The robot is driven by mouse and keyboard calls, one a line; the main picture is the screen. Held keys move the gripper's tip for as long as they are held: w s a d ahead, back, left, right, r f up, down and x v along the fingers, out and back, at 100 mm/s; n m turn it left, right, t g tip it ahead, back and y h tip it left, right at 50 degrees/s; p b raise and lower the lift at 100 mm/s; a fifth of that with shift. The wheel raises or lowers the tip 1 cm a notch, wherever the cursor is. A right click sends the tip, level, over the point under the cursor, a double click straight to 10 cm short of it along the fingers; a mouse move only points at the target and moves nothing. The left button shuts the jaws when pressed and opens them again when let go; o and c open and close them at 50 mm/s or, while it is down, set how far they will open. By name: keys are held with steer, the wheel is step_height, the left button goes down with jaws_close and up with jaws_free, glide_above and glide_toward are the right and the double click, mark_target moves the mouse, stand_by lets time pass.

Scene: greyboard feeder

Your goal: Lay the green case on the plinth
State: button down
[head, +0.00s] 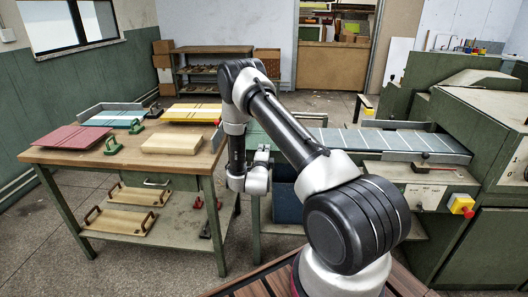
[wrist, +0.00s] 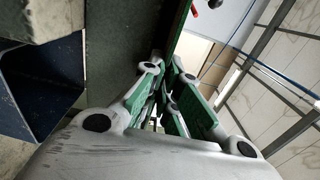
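A flat green panel (head: 257,137) shows partly behind my arm at the left end of the machine bed. It looks like the green case, but my arm hides much of it. The pale wooden block (head: 172,143), which looks like the plinth, lies bare on the front right of the workbench. My gripper (wrist: 165,82) has green-sided fingers.
The workbench (head: 128,160) also carries a dark red case (head: 72,137), a blue case (head: 115,119), a yellow case (head: 191,113) and green clamps. The machine bed (head: 390,141) is at right. A blue bin (head: 287,203) stands below; it also shows in the wrist view (wrist: 40,85).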

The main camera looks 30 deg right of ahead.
step_height(320, 180, up, 2)
steer(key=shift+r, duration=0.2)
steer(key=shift+s+a, duration=0.1)
steer(key=s+a+r, duration=0.5)
steer(key=s+a, duration=0.2)
steer(key=s, duration=0.4)
steer(key=shift+s+a, duration=0.2)
steer(key=shift+a, duration=0.15)
